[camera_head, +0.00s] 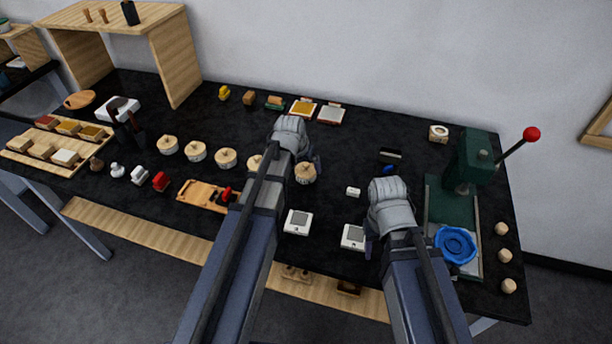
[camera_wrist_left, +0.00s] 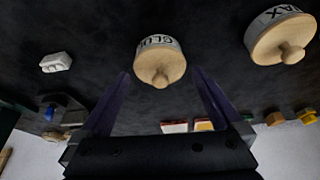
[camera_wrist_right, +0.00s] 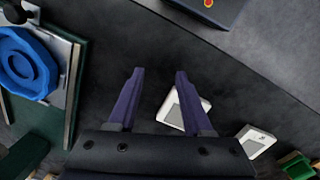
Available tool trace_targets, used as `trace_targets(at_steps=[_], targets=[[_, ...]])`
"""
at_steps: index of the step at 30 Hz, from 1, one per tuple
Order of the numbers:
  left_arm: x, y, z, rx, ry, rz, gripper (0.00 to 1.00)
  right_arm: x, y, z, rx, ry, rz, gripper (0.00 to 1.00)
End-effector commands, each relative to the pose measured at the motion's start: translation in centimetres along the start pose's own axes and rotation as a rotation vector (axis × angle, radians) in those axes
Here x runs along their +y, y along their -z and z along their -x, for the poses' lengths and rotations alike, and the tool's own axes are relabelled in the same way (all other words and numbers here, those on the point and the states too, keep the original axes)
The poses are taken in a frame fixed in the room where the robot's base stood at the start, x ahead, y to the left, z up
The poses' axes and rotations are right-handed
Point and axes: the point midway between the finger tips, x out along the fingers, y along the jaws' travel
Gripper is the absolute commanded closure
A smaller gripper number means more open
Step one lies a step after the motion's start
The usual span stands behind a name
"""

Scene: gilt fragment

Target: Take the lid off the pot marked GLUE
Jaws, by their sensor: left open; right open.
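The pot marked GLUE (camera_wrist_left: 155,44) stands upright in the left wrist view, with a pale wooden lid and round knob (camera_wrist_left: 160,77) on it. It is the rightmost of the row of lidded pots in the head view (camera_head: 305,175). My left gripper (camera_head: 314,160) is open, its fingers pointing toward this pot. In the left wrist view the pot shows between and beyond the fingertips, with no contact visible. My right gripper (camera_wrist_right: 160,73) is open and empty over the black table near a white device (camera_wrist_right: 183,108).
A pot marked WAX (camera_wrist_left: 280,38) stands beside the GLUE pot, with more lidded pots (camera_head: 196,151) to its left, partly behind my left arm. A small white block (camera_head: 353,191) lies right of it. A blue bowl (camera_head: 456,245) and green press (camera_head: 470,160) stand at the right.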

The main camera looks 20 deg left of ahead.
Motion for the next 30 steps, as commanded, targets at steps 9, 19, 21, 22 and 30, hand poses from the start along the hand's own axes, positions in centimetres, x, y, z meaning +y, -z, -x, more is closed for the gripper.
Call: trace_targets(at_steps=[9, 19, 21, 22, 30], targets=[[0.02, 0.05, -1.69, 0.000, 0.000, 0.000, 0.00, -0.15, 0.09, -1.53, 0.000, 0.000, 0.000, 0.50], [0.01, 0.04, -1.68, 0.000, 0.000, 0.000, 0.28, -0.15, 0.09, -1.53, 0.000, 0.000, 0.000, 0.50], [0.01, 0.04, -1.68, 0.000, 0.000, 0.000, 0.36, -0.15, 0.09, -1.53, 0.000, 0.000, 0.000, 0.50], [0.01, 0.04, -1.68, 0.000, 0.000, 0.000, 0.39, -0.15, 0.09, -1.53, 0.000, 0.000, 0.000, 0.50], [0.01, 0.03, -1.68, 0.000, 0.000, 0.000, 0.65, -0.15, 0.09, -1.53, 0.000, 0.000, 0.000, 0.50]])
